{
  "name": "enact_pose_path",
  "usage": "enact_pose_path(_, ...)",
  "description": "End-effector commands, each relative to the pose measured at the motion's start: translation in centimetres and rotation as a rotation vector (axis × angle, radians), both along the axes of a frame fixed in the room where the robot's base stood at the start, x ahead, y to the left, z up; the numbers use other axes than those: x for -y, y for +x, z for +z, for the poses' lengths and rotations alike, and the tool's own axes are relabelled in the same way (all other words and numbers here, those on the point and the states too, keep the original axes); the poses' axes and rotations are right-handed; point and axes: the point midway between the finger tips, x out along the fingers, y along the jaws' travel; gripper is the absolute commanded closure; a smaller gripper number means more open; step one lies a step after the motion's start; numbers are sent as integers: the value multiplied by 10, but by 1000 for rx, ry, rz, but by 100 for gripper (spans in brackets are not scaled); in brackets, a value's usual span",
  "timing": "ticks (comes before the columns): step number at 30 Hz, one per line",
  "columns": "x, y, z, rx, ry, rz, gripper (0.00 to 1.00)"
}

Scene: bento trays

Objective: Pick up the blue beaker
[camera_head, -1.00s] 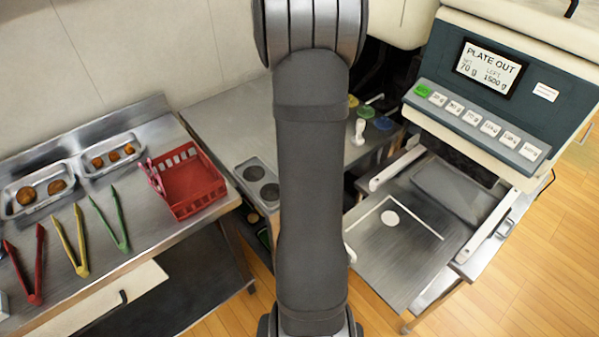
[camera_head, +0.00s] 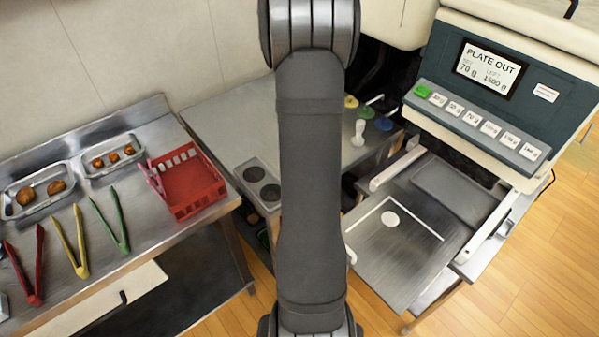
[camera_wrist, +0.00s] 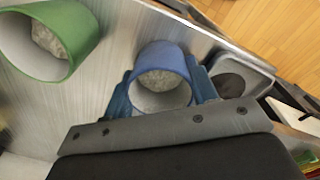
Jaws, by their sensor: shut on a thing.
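The blue beaker (camera_wrist: 162,72) is in the middle of the wrist view, with pale grainy stuff inside. My gripper (camera_wrist: 160,94) is shut on it, with one blue finger on each side of its wall. A green beaker (camera_wrist: 48,38) with similar contents stands apart at the upper left of that view. My arm blocks the middle of the head view. My gripper and the held beaker cannot be made out there.
A grey round-holed holder (camera_wrist: 238,80) lies just right of the beaker. Small yellow, green and blue round things (camera_head: 366,112) and a white object (camera_head: 359,132) sit right of my arm. A red basket (camera_head: 188,182) and several tongs (camera_head: 78,245) are at left.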

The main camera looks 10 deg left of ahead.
Motion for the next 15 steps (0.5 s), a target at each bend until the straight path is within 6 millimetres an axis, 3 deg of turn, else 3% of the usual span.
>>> enact_pose_path(8, 0, 1, 8, 2, 0, 0, 71)
enact_pose_path(15, 0, 1, 43, 6, 0, 0, 71)
